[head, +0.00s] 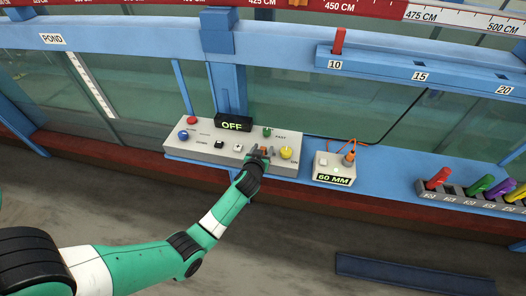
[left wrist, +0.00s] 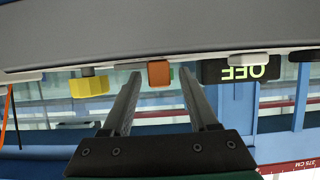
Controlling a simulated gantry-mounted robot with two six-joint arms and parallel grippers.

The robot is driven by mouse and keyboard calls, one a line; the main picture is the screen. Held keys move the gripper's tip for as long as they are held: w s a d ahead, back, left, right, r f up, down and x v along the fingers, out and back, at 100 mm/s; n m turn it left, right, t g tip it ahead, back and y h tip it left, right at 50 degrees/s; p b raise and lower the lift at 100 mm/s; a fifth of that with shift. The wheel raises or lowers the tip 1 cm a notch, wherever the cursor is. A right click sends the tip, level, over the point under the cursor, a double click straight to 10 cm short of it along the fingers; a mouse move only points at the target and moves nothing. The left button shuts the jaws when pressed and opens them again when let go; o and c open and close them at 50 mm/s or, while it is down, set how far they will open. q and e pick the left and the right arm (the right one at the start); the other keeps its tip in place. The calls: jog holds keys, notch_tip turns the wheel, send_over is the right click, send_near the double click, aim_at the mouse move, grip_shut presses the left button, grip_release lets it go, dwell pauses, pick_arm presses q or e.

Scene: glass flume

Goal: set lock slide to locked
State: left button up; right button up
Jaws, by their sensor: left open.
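The grey control panel (head: 210,146) stands on the blue ledge with an OFF display (head: 234,124) on top. A small orange block (left wrist: 158,73), seemingly the lock slide's knob, shows in the upside-down left wrist view; its label and setting cannot be read. My left gripper (head: 262,151) is at the panel's front right part, and its tips partly hide the orange block in the head view. In the left wrist view the open fingers (left wrist: 160,80) stand on either side of the block, with gaps visible. My right gripper is not in view.
A yellow knob (head: 286,153) sits close right of my gripper, a green knob (head: 267,132) behind. Red (head: 192,120) and blue (head: 183,135) knobs are on the left. A 60 MM box (head: 333,168) stands to the right, then a rack with coloured handles (head: 438,178).

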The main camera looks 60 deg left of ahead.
pick_arm(q)
jog(key=shift+w+a+f, duration=0.1)
jog(key=shift+w+a, duration=0.05)
jog(key=shift+a, duration=0.05)
jog(key=shift+c, duration=0.3)
grip_shut()
dwell(0.9)
